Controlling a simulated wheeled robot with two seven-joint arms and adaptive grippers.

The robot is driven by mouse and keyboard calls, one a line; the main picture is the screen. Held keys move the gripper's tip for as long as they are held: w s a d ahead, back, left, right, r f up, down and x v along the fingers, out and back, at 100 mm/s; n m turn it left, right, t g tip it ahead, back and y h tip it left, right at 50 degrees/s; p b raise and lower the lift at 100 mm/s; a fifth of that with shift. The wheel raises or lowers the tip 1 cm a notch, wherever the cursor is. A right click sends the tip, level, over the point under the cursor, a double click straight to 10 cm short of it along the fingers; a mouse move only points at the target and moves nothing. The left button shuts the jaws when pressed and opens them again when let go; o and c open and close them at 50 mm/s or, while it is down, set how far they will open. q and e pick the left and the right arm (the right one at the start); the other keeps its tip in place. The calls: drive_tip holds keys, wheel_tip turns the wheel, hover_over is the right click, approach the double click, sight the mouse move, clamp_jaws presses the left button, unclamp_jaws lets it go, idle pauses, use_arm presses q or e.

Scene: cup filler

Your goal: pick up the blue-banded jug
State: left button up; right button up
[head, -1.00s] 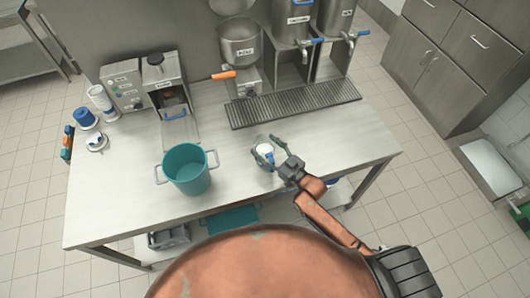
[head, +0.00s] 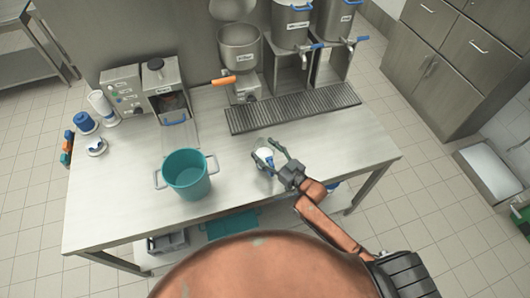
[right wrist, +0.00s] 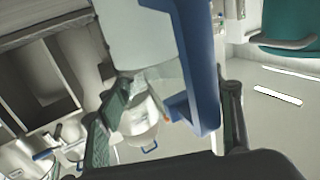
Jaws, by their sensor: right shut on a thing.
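The blue-banded jug (head: 264,155) is a small white vessel near the front middle of the steel counter in the head view. My right gripper (head: 267,151) has its two fingers around it, partly covering it. In the right wrist view the jug's white wall (right wrist: 143,40) and blue part (right wrist: 199,65) fill the space between the fingers, very close to the camera. The right gripper is shut on the jug. I cannot tell whether its base touches the counter. My left gripper is not in view.
A teal pot (head: 187,177) with two handles stands left of the jug. A control box (head: 122,92), white cups (head: 101,104) and a blue item (head: 86,122) are at left. The counter's right side is clear.

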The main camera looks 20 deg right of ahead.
drive_tip(key=s+a+r, duration=0.3)
drive_tip(key=s+r, duration=0.9)
drive_tip(key=s, duration=0.1)
drive_tip(key=shift+s+r, duration=0.2)
drive_tip(key=shift+s, duration=0.1)
